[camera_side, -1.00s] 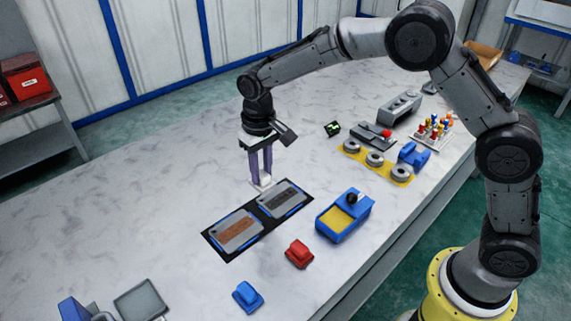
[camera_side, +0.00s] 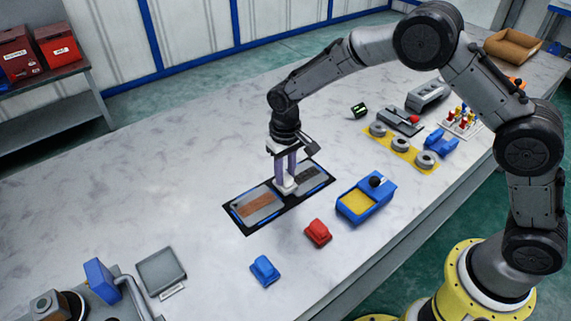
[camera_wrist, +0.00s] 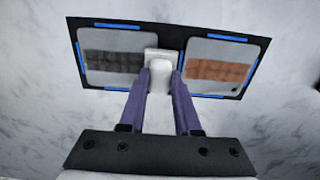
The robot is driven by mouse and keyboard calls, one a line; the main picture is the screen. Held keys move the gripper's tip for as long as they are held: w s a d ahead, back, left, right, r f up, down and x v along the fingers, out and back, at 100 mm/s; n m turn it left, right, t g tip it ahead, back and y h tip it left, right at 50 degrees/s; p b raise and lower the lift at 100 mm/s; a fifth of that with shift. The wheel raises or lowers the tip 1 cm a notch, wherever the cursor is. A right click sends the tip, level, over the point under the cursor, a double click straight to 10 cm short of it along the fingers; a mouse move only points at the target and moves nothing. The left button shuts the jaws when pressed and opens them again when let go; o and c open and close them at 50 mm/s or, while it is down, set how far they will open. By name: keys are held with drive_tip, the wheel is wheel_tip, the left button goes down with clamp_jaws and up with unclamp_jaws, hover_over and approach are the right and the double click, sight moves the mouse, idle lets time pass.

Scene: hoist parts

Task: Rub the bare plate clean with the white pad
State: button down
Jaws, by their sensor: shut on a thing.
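My gripper (camera_side: 285,184) points down and is shut on the white pad (camera_wrist: 159,72). The pad is over the gap between two grey plates on a black mat (camera_side: 243,227). One plate has a brown patch (camera_side: 258,204) and lies left in the side view; in the wrist view this brown-patched plate (camera_wrist: 218,52) is on the right. The other plate has a dark grey patch (camera_wrist: 112,65); the pad overlaps its inner edge in the wrist view. I cannot tell whether the pad touches the plate. My fingers partly hide the plates in the side view.
A blue box with a yellow surface (camera_side: 357,203), a red block (camera_side: 318,232) and a blue block (camera_side: 265,269) stand in front of the mat. Grey rings on a yellow strip (camera_side: 400,145) lie to the right.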

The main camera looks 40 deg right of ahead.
drive_tip(key=shift+s+d+f, duration=0.1)
drive_tip(key=shift+d+f, duration=0.1)
drive_tip(key=shift+d, duration=2.85)
drive_tip(key=shift+d+f, duration=0.15)
drive_tip(key=shift+d, duration=2.85)
drive_tip(key=shift+a, duration=6.2)
drive_tip(key=shift+d+r, duration=0.15)
drive_tip(key=shift+r, duration=3.95)
